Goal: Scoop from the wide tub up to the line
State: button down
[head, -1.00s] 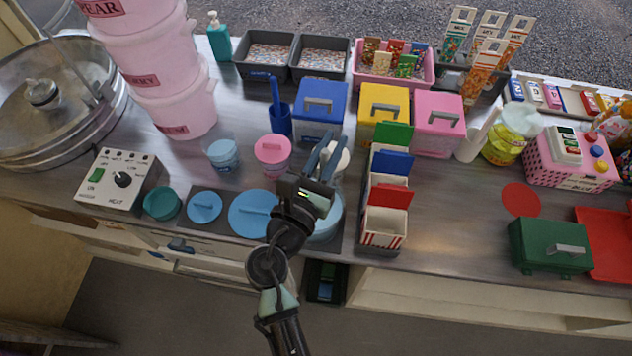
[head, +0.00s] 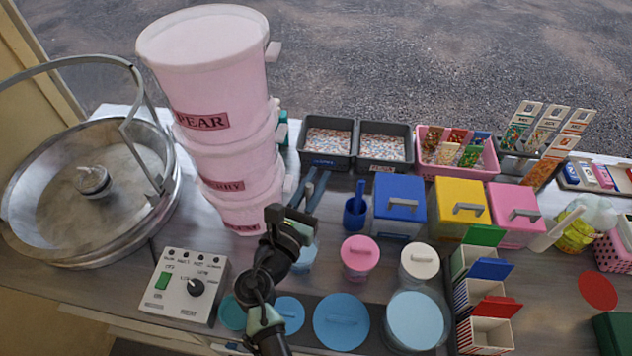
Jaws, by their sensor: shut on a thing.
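A wide round tub (head: 415,320) stands at the front, right of the large blue lid (head: 340,322); its flat top is light blue and shows no handle. My gripper (head: 319,188) is up and to the left of it, over the counter near the stacked pink buckets. Two long slate-blue prongs reach up from its dark body. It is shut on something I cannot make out. A small clear cup with light blue in it (head: 302,262) is partly hidden behind my wrist. A blue scoop-like handle stands in a blue holder (head: 356,213). No fill line is readable.
Pink (head: 358,258) and white (head: 419,262) lidded tubs stand behind the wide tub. Striped boxes (head: 487,335) border it on the right. Tall pink buckets (head: 205,50) and a heat control box (head: 183,287) are on the left.

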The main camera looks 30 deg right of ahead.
jog(key=s+d+f+m+b, duration=0.1)
jog(key=f+m+b, duration=0.3)
jog(key=b, duration=0.4)
jog(key=s+d+f+m+b, duration=0.2)
jog(key=s+f+m+b, duration=0.1)
jog(key=m+b, duration=0.4)
jog(key=s+d+f+m+b, duration=0.2)
jog(key=f+m+b, duration=0.3)
jog(key=b, duration=0.4)
jog(key=shift+d+f+m+b, duration=0.1)
jog(key=shift+f+m+b, duration=0.2)
jog(key=shift+m, duration=0.1)
jog(key=m+b, duration=0.1)
jog(key=f+m+b, duration=0.1)
jog(key=b, duration=0.1)
jog(key=f+m+b, duration=0.1)
jog(key=shift+w+a, duration=0.25)
jog(key=shift+r, duration=0.15)
